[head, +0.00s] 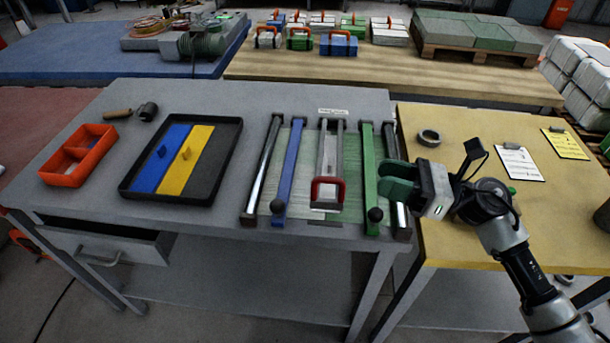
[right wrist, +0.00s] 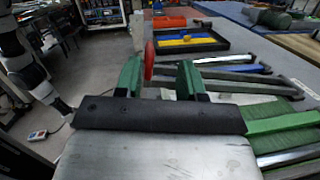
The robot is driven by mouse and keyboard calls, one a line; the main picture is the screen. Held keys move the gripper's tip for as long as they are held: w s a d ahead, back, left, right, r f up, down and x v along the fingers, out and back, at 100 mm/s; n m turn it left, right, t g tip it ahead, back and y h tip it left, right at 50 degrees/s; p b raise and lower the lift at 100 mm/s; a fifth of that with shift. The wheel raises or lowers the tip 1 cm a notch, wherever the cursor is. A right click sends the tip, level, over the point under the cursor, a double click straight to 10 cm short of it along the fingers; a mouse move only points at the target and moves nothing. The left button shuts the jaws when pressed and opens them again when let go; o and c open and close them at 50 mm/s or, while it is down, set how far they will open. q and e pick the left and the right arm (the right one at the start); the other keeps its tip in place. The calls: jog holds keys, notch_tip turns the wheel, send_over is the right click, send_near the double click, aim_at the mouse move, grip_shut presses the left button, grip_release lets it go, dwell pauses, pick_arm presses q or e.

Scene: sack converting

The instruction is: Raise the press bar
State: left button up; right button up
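On the grey table lies a fixture with several bars over a pale green woven sheet (head: 350,160). It has a blue bar (head: 289,165), a middle bar with a red handle (head: 327,193) and a green bar (head: 369,165) with a black ball knob at its near end. I cannot tell which one is called the press bar; all look lowered, lying along the fixture. My right gripper (head: 388,181), with green fingers, is open and empty just right of the green bar's near part. Its parted fingers also show in the right wrist view (right wrist: 160,80). My left gripper is not in view.
A black tray (head: 128,187) with blue and yellow pieces, a red divided box (head: 70,178) and a mallet (head: 147,111) lie to the left. A yellow table (head: 460,231) on the right holds a ring (head: 429,138) and clipboards (head: 519,162). The grey table's near edge is clear.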

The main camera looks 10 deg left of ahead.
aim_at(327, 180)
jog(key=n+g, duration=0.1)
jog(key=f+n+g+h, duration=0.1)
jog(key=shift+s+a+n, duration=0.1)
jog(key=shift+s+n, duration=0.1)
jog(key=shift+n, duration=0.1)
jog(key=shift+a, duration=0.25)
jog(key=a+p, duration=0.3)
jog(key=a, duration=0.6)
jog(key=shift+a+r, duration=0.1)
jog(key=shift+a, duration=0.45)
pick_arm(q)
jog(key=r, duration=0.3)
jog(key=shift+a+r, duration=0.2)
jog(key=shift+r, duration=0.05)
pick_arm(e)
grip_shut()
